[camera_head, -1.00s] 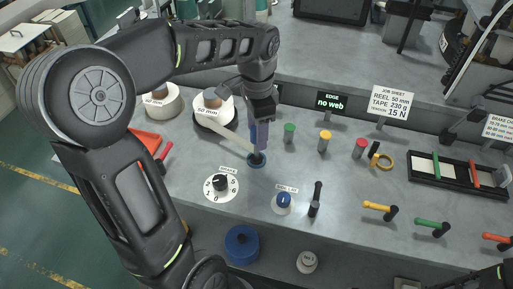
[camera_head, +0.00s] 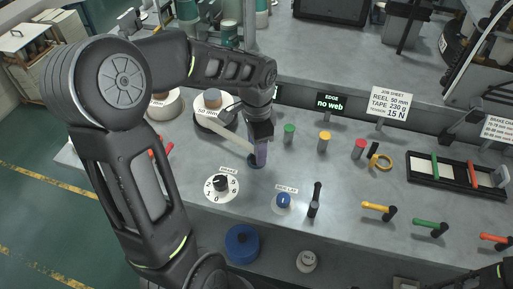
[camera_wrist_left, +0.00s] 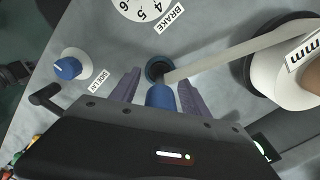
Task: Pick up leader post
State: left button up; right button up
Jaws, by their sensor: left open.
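The leader post is a blue upright cylinder in the left wrist view (camera_wrist_left: 160,97), standing in a dark round base (camera_wrist_left: 158,70). That base also shows in the head view (camera_head: 255,161), at the end of the pale tape strip (camera_head: 232,139). My left gripper (camera_head: 260,154) points down over the post. In the left wrist view, its purple fingers (camera_wrist_left: 158,92) are open, one on each side of the post, with gaps between. The gripper hides most of the post in the head view. My right gripper is not in view.
A tape reel (camera_head: 212,118) stands behind and left of the gripper. Green (camera_head: 289,132), yellow (camera_head: 325,140) and red (camera_head: 360,148) capped posts stand to the right.

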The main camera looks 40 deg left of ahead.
pick_arm(q)
jog(key=shift+c, duration=0.4)
grip_shut()
dwell(0.4)
dwell(0.4)
